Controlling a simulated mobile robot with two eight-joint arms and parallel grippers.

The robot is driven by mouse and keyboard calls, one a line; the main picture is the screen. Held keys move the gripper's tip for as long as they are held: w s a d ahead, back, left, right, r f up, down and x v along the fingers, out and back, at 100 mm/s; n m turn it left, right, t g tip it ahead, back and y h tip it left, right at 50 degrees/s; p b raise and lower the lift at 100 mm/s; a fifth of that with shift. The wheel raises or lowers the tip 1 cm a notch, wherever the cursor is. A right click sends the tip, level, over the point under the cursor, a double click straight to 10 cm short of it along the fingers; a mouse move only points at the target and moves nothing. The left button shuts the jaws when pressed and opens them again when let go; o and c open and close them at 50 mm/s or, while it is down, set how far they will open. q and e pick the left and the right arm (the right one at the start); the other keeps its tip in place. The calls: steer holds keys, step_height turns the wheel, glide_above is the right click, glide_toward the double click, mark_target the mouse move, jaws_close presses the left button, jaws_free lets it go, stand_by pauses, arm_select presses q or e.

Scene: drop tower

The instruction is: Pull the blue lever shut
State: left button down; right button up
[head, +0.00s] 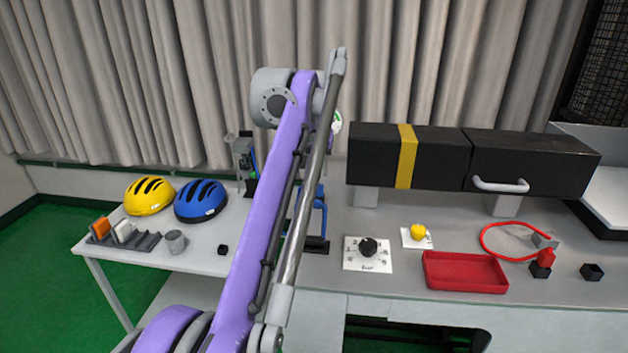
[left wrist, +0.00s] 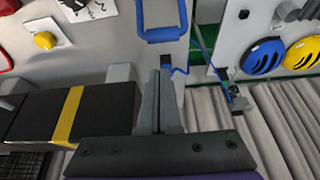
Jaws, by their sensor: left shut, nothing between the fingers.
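The blue lever (head: 323,220) stands on the table, partly hidden behind my left arm in the head view. In the left wrist view its blue looped handle (left wrist: 164,36) shows at the top centre. My left gripper (left wrist: 160,75) is shut and empty. Its fingertips appear just below the handle in that view, with a small visible gap; depth is hard to judge. In the head view this gripper is hidden behind my purple arm. My right gripper is in neither view.
A black box with a yellow band (head: 405,157) and a grey-handled drawer stands right of the lever. A dial plate (head: 350,262), yellow button (head: 418,231) and red tray (head: 465,288) lie in front. Blue (head: 201,201) and yellow helmets (head: 149,196) sit at left.

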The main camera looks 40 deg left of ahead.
arm_select(q)
steer(key=shift+a+r, duration=0.6)
steer(key=b+x, duration=0.2)
steer(key=x, duration=0.8)
steer(key=s, duration=0.1)
steer(key=s+d, duration=0.1)
steer(key=s+r, duration=0.1)
steer(key=shift+s+d, duration=0.1)
steer(key=shift+d, duration=0.25)
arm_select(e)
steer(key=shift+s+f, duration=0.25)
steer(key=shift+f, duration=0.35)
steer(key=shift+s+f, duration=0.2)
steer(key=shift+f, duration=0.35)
